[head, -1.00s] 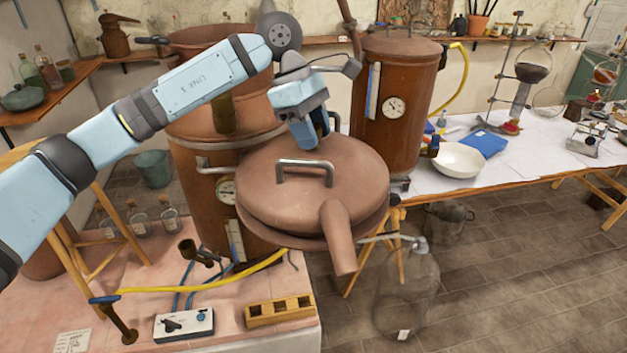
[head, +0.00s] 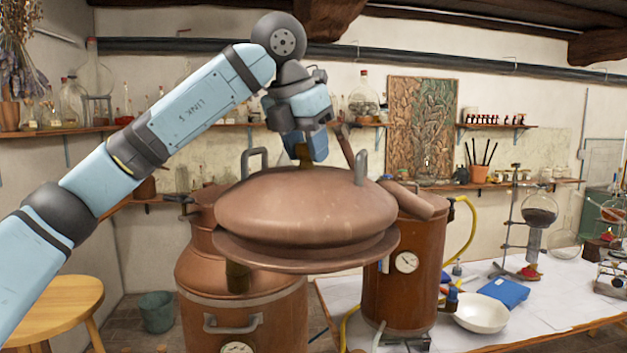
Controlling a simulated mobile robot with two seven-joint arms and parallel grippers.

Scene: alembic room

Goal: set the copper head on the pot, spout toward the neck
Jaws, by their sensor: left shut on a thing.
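The copper head (head: 300,215), a wide domed lid with two grey handles, hangs level in the middle of the head view. My left gripper (head: 304,157) is shut on it at the top, at the far side of the dome; the exact grip is partly hidden. The head's short spout (head: 410,199) points right and away from me. The copper pot (head: 240,310) stands below and to the left, its mouth hidden by the head. Whether they touch is hard to tell. My right gripper is out of view.
A copper vessel with a dial (head: 405,300) stands right of the pot, partly behind the head. A white-covered table (head: 555,310) holds a white bowl (head: 481,312), a blue book (head: 503,291) and glassware. A wooden stool (head: 52,308) is at lower left.

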